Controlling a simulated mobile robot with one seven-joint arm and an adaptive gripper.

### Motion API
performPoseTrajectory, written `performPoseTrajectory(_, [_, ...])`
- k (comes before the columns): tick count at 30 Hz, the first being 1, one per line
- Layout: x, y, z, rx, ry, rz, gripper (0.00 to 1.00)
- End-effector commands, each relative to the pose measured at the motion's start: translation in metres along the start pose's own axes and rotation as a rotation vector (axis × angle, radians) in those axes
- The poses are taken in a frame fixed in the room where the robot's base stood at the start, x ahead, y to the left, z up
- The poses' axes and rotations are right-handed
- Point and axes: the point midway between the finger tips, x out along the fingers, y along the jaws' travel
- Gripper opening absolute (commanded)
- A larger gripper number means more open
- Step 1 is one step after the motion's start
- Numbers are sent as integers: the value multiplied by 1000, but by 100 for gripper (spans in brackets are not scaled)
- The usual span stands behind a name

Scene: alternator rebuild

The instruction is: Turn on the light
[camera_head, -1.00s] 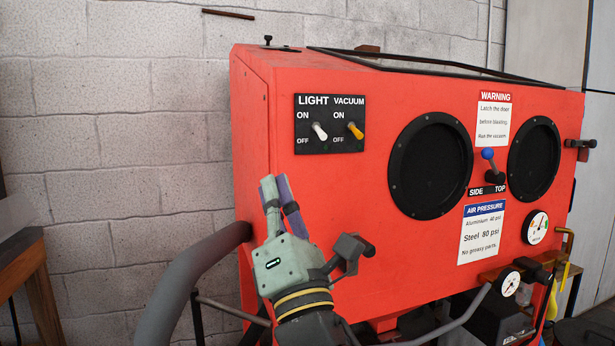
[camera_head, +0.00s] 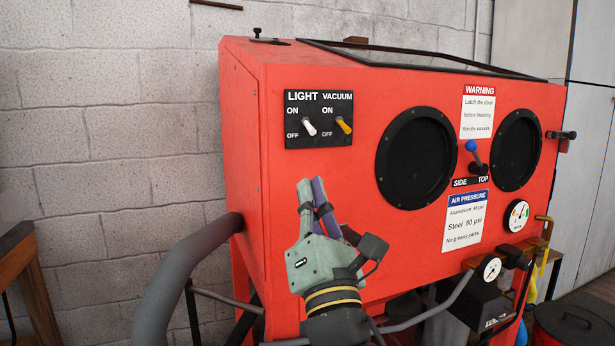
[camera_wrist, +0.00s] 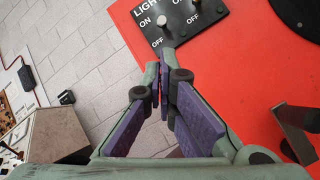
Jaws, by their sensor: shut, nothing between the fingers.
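The LIGHT switch (camera_head: 309,127) is a small white toggle on a black panel (camera_head: 319,140) at the upper left of the red cabinet front. Its ON label is above and its OFF label below; I cannot tell for sure which way the lever is set. My gripper (camera_head: 311,183) is shut and empty. It points up, with its fingertips below the panel and apart from it. In the wrist view, the fingertips (camera_wrist: 160,68) are below the panel, and the white LIGHT toggle (camera_wrist: 162,21) shows just beyond them.
The orange VACUUM toggle (camera_head: 344,125) is right beside the LIGHT switch. Round black glove ports (camera_head: 416,158), a blue-knobbed lever (camera_head: 474,152) and gauges (camera_head: 518,214) lie farther right. A thick grey hose (camera_head: 180,275) curves at the left. The space before the panel is clear.

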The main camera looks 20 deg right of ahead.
Motion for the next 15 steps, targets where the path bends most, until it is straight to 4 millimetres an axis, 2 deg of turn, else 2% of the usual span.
performPoseTrajectory(1, [8,3,6,4,0,-3,0])
performPoseTrajectory(6, [18,5,5,5,0,-1,0])
performPoseTrajectory(15, [72,4,2,2,0,2,0])
